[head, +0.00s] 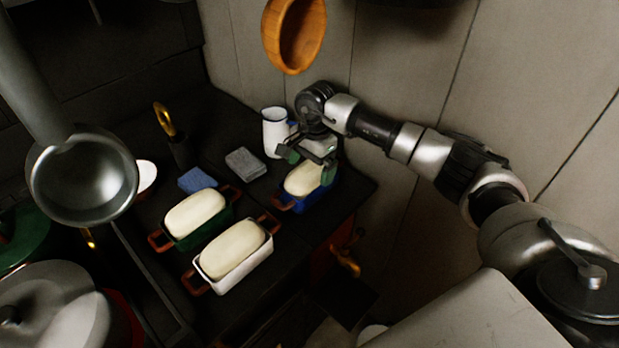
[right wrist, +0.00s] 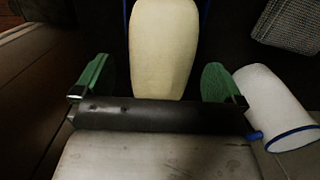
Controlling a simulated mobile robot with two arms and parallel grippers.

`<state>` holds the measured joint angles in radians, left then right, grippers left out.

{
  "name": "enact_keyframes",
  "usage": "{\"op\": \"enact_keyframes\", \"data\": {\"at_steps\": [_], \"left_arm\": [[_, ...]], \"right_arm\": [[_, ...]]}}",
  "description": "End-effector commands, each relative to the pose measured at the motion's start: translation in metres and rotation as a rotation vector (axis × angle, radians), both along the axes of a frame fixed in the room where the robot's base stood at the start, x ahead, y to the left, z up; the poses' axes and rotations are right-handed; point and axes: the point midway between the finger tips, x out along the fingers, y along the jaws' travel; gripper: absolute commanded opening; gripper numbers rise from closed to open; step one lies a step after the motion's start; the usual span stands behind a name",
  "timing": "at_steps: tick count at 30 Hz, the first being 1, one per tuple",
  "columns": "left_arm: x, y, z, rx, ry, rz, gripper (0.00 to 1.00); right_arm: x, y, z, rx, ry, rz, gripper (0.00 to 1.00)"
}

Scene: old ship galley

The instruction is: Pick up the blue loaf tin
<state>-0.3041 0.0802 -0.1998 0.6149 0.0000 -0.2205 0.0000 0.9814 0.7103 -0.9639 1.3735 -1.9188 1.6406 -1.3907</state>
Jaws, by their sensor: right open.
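The blue loaf tin (head: 322,197) stands on the dark counter near its right corner, filled with a pale loaf (head: 302,180). It has a reddish-brown handle at its left end. My right gripper (head: 309,164) is open, its green fingers over the far and right part of the tin. In the right wrist view the pale loaf (right wrist: 163,45) lies between and beyond the open fingers of my right gripper (right wrist: 156,82), with thin blue rim strips (right wrist: 205,18) along its sides. Whether the fingers touch the tin I cannot tell. My left gripper is not in view.
A green tin (head: 210,233) and a white tin (head: 235,277), both with loaves, stand left of the blue tin. A white enamel jug (head: 275,133) stands close behind the gripper. A grey block (head: 245,163) and a wooden bowl (head: 294,35) are nearby. A metal ladle (head: 82,175) hangs left.

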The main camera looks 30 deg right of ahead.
Motion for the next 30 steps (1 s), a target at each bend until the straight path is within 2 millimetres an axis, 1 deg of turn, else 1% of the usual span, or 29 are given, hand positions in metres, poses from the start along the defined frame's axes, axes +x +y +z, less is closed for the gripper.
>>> {"op": "enact_keyframes", "data": {"at_steps": [1,3,7,10,15,16,27,30], "left_arm": [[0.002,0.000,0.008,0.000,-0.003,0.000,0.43],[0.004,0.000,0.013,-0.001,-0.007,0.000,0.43],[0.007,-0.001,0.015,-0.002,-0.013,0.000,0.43],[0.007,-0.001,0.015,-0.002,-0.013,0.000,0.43],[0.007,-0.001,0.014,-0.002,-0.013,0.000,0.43],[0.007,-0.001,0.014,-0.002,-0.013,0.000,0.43],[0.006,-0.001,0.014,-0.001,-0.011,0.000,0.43],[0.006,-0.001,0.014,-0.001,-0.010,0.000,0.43]], "right_arm": [[0.000,0.001,-0.006,0.002,0.005,-0.001,1.00],[0.000,0.001,-0.017,0.001,0.005,-0.002,1.00],[0.000,0.003,-0.032,0.002,0.002,0.000,1.00],[0.000,0.003,-0.037,0.001,0.000,-0.001,1.00],[0.000,0.003,-0.038,0.001,0.000,0.000,1.00],[0.000,0.003,-0.038,0.001,0.000,0.000,0.98],[0.000,0.003,-0.037,0.001,0.000,0.000,0.43],[0.001,0.003,-0.036,0.002,-0.002,0.000,0.43]]}}
